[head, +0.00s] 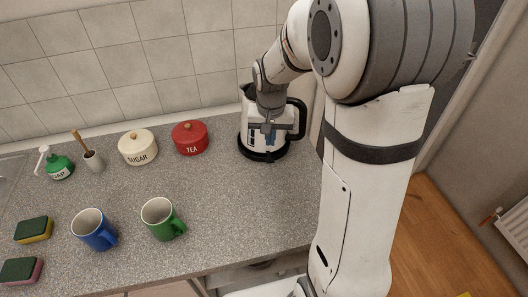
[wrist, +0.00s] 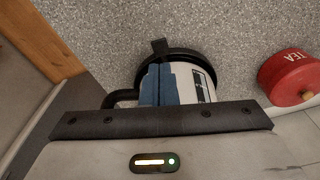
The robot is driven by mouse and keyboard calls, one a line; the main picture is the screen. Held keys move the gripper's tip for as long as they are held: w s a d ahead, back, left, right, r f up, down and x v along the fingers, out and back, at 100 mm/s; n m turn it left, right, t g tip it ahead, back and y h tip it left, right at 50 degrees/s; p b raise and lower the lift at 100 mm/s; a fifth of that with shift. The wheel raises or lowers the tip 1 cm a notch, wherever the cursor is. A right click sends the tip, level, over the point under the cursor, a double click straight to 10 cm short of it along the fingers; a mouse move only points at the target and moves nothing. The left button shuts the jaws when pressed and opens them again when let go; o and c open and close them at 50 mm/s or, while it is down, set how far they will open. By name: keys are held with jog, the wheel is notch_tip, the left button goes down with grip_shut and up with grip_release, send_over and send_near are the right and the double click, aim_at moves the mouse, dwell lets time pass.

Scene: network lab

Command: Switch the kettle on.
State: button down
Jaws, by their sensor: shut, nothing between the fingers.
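The kettle stands on the counter near the wall in the head view, with a white body (head: 284,143), a black base (head: 262,156) and a black handle (head: 301,116) on its right. My gripper (head: 261,142) is in front of the kettle, pointing down, and hides part of its body. In the wrist view the kettle (wrist: 202,78) is behind my gripper's blue fingertips (wrist: 159,68), which are together and empty. A small black tab (wrist: 160,46) sticks out from the kettle's base just beyond the fingertips. I cannot tell whether the fingers touch the kettle.
A red TEA pot (head: 190,138) and a cream SUGAR pot (head: 138,148) stand left of the kettle. A green mug (head: 160,220) and a blue mug (head: 94,231) stand nearer the front edge. The counter (head: 225,205) before the kettle is clear.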

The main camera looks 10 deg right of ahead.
aim_at(270, 161)
jog(key=shift+f, duration=0.1)
jog(key=shift+w+d+f+b, duration=0.1)
jog(key=shift+w+f+b, duration=0.1)
jog(key=shift+f+b, duration=1.25)
jog(key=shift+w+f+b, duration=0.15)
jog(key=shift+f+b, duration=0.75)
jog(key=shift+f, duration=1.05)
notch_tip(270, 161, down, 2)
jog(key=shift+f+b, duration=0.1)
jog(key=shift+b, duration=0.8)
jog(key=shift+r+p, duration=0.3)
jog(key=shift+r, duration=0.05)
jog(key=shift+s+a+r, duration=0.15)
jog(key=shift+s+r, duration=0.05)
jog(key=shift+s, duration=0.3)
jog(key=shift+s+a+r, duration=0.15)
jog(key=shift+s, duration=0.4)
jog(key=shift+s+a+r, duration=0.15)
jog(key=shift+s+r, duration=0.05)
jog(key=shift+s, duration=0.3)
jog(key=shift+w, duration=0.1)
